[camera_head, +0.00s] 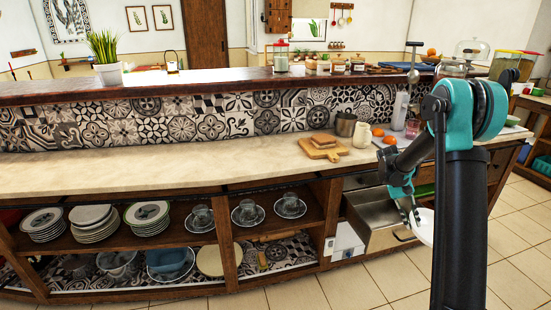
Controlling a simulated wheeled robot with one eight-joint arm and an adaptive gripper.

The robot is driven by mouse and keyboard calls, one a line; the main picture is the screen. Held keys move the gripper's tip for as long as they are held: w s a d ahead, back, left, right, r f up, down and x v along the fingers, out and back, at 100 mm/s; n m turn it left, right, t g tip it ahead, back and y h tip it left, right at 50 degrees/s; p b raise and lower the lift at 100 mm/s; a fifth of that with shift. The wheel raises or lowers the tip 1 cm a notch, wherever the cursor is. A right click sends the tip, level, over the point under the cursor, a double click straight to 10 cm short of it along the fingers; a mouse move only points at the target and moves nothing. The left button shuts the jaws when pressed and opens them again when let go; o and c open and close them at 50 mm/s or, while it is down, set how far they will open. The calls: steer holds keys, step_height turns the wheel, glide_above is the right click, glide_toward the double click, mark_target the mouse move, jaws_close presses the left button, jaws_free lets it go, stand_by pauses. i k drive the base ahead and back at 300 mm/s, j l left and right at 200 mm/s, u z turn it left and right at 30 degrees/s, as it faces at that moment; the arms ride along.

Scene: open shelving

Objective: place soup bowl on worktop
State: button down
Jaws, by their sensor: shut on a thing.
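The soup bowl (426,229) is white and appears tilted. My gripper (411,214) is shut on its edge and holds it beside the open drawer (382,240), below the worktop's height. My arm hides the bowl's right part. The worktop (200,165) is a long pale stone counter across the middle of the view, up and to the left of my gripper.
The worktop's left and middle are clear. A wooden board (323,152), white jug (362,136), mortar (345,124) and orange pieces (378,132) stand at its right.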

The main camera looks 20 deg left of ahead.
mark_target(262, 156)
steer(key=k+j, duration=0.1)
steer(key=j, duration=0.45)
steer(key=k+j, duration=0.1)
steer(key=j, duration=1)
steer(key=k+j, duration=0.15)
steer(key=j, duration=0.4)
